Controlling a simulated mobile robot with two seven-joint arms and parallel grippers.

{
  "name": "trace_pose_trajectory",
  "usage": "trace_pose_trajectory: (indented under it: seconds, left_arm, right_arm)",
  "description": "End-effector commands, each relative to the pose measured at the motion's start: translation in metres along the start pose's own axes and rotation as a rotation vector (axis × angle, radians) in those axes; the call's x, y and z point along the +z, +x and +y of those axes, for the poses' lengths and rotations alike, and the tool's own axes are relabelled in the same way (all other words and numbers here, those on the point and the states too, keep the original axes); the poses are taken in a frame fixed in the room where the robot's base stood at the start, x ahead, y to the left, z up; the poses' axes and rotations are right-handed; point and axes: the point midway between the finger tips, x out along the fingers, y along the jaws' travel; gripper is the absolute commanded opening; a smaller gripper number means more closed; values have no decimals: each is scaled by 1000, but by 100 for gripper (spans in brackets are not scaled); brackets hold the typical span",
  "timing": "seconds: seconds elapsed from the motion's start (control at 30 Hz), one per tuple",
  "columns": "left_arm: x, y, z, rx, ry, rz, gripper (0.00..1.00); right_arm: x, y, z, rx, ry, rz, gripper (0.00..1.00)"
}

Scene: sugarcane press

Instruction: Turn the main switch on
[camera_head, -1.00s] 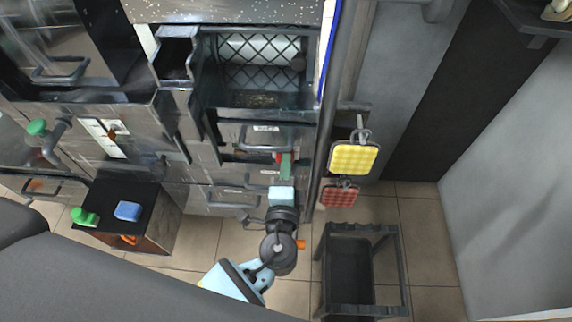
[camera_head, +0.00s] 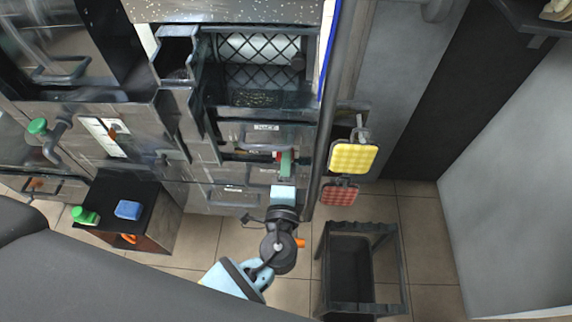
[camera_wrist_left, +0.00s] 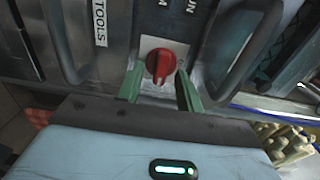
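The main switch is a red rotary knob (camera_wrist_left: 160,65) on a white plate in the left wrist view. In the head view only a small red patch of it shows beside the green finger. My left gripper (camera_wrist_left: 160,90) has its two green fingers apart, one to each side of the knob, with the tips close to the panel. The fingers do not look closed on it, and contact cannot be told. In the head view my left gripper (camera_head: 286,163) is at the machine front. My right gripper is not in view.
A drawer labelled TOOLS (camera_wrist_left: 100,22) and dark handles flank the switch. A yellow pad (camera_head: 353,157) and a red pad (camera_head: 339,194) hang to the right. A black stool-like frame (camera_head: 360,270) stands on the floor. A dark cabinet (camera_head: 150,190) carries a blue sponge (camera_head: 128,210).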

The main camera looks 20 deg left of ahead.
Motion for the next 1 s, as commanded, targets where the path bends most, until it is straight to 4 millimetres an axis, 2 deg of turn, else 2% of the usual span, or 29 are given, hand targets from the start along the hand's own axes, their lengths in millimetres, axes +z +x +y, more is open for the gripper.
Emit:
trace_pose_trajectory:
  seconds: [0.27, 0.7, 1.0]
  left_arm:
    - [0, -5, 0, 0, -1, 1, 36]
    - [0, -67, 0, 1, 0, 1, 36]
    - [0, -78, 0, 0, 0, 0, 36]
  right_arm:
    - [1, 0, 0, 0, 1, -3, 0]
    - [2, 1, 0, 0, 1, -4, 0]
    - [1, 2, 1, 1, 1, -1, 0]
